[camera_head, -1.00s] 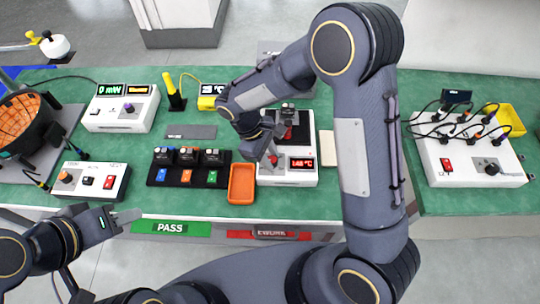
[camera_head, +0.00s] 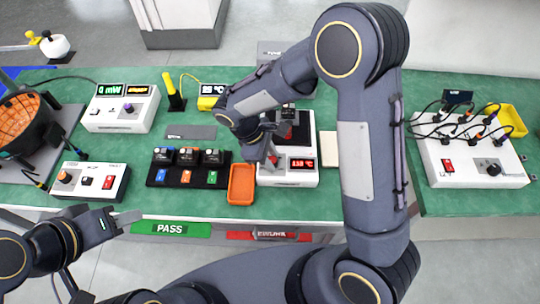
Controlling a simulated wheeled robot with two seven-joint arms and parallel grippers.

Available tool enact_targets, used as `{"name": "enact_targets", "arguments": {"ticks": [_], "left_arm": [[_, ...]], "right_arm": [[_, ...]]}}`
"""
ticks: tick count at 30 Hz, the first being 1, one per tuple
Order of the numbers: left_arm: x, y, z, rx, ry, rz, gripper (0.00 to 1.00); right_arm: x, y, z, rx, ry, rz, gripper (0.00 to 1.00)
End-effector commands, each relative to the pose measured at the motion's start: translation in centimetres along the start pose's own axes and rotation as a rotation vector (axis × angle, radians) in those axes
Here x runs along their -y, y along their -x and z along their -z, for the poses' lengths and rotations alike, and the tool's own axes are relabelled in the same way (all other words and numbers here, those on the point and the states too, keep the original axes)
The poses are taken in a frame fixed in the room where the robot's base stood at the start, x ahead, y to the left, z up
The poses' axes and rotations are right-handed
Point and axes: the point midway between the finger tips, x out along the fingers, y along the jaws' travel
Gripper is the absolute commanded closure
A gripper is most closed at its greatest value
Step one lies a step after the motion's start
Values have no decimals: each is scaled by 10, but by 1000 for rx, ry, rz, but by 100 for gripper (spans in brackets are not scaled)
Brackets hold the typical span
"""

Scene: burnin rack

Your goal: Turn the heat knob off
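A white heater unit (camera_head: 276,180) with a red lit temperature display (camera_head: 302,164) stands on the green bench in the middle of the head view. My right gripper (camera_head: 272,160) is over the left front of this unit, next to the display. Its fingers point down and hide what lies under them; no knob can be made out there, and I cannot tell whether it touches one. My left gripper (camera_head: 128,220) is in front of the bench's front edge at the left, away from the unit. Its finger gap is not clear.
An orange tray (camera_head: 242,198) and a black rack (camera_head: 160,176) with several modules stand left of the unit. A white box with a black knob and cables (camera_head: 460,175) stands at the right. PASS (camera_head: 170,229) and red bins line the bench front.

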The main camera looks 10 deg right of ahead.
Motion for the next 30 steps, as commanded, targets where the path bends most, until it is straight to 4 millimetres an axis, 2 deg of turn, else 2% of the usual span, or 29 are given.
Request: {"name": "enact_targets", "arguments": {"ticks": [1, 4, 14, 24, 30], "left_arm": [[0, 0, 0, 0, 0, 0, 64], [0, 0, 0, 0, 0, 0, 64], [0, 0, 0, 0, 0, 0, 64], [1, -2, -1, 0, 0, 0, 64], [1, -2, -1, 0, 0, 0, 64]], "right_arm": [[0, 0, 0, 0, 0, 0, 62], [0, 0, 0, 0, -1, 0, 50], [0, 4, 0, -1, -2, 0, 50], [0, 58, 1, -4, -1, -2, 50], [0, 76, 0, -1, -1, 0, 50]]}}
